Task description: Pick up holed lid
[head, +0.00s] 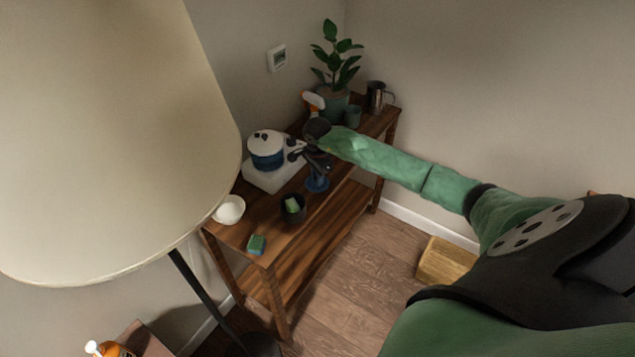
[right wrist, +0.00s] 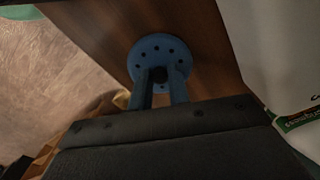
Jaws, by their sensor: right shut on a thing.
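The holed lid (head: 317,184) is a round blue disc under my right gripper (head: 318,172), near the table's front edge. In the right wrist view the holed lid (right wrist: 150,49) shows a ring of small dark holes and a dark middle. My right gripper's two fingers (right wrist: 160,78) reach to that middle and are shut on it. I cannot tell whether the lid touches the tabletop or hangs just above it. My left gripper is not in view.
On the wooden table (head: 240,232) are a blue-and-white pot (head: 267,150) on a white base, a white bowl (head: 229,210), a dark cup (head: 293,210) holding something green, a green sponge (head: 256,244), a potted plant (head: 336,65) and a metal mug (head: 376,97). A large lampshade (head: 110,130) fills the left.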

